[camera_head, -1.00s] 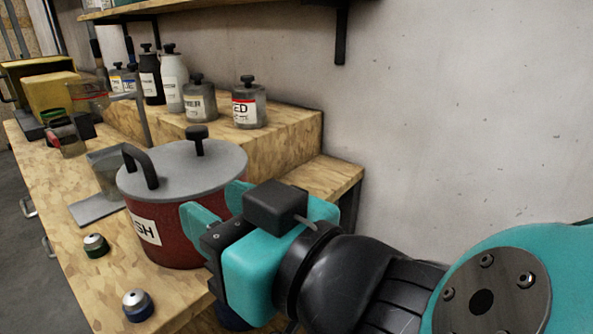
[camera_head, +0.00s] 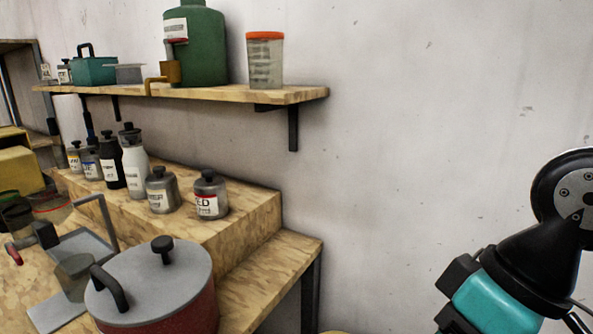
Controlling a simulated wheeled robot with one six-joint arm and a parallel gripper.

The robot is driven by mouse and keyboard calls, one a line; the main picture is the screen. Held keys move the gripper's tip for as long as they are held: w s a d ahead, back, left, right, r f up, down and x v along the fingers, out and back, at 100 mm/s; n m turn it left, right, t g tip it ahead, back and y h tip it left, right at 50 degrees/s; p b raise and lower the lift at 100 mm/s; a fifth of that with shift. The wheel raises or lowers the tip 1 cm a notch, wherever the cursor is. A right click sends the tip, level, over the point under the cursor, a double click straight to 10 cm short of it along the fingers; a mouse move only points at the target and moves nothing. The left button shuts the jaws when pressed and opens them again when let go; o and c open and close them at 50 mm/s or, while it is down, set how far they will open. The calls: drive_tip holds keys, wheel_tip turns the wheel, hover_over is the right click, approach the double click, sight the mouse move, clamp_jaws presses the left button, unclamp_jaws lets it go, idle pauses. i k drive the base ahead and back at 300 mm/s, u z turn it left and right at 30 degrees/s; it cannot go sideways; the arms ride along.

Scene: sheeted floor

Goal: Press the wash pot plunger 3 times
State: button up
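The wash pot (camera_head: 170,323) is a dark red pot at the bottom left of the head view, cut off by the lower edge. Its label is out of frame. Its round grey lid (camera_head: 135,280) carries a black arched handle (camera_head: 106,287) on the left. The black plunger knob (camera_head: 163,245) stands up on a short stem near the lid's back. My gripper (camera_head: 490,303), teal and black, is at the lower right, well apart from the pot. Its fingertips are below the frame, so its opening is hidden.
Several labelled bottles and jars (camera_head: 210,194) stand on the raised wooden step (camera_head: 243,210) behind the pot. A wooden shelf (camera_head: 290,95) above holds a green jug (camera_head: 203,45) and an orange-lidded container (camera_head: 265,62). A grey stand (camera_head: 60,302) is left of the pot. Bare wall fills the right.

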sight(161, 243)
drive_tip(key=u, duration=1.25)
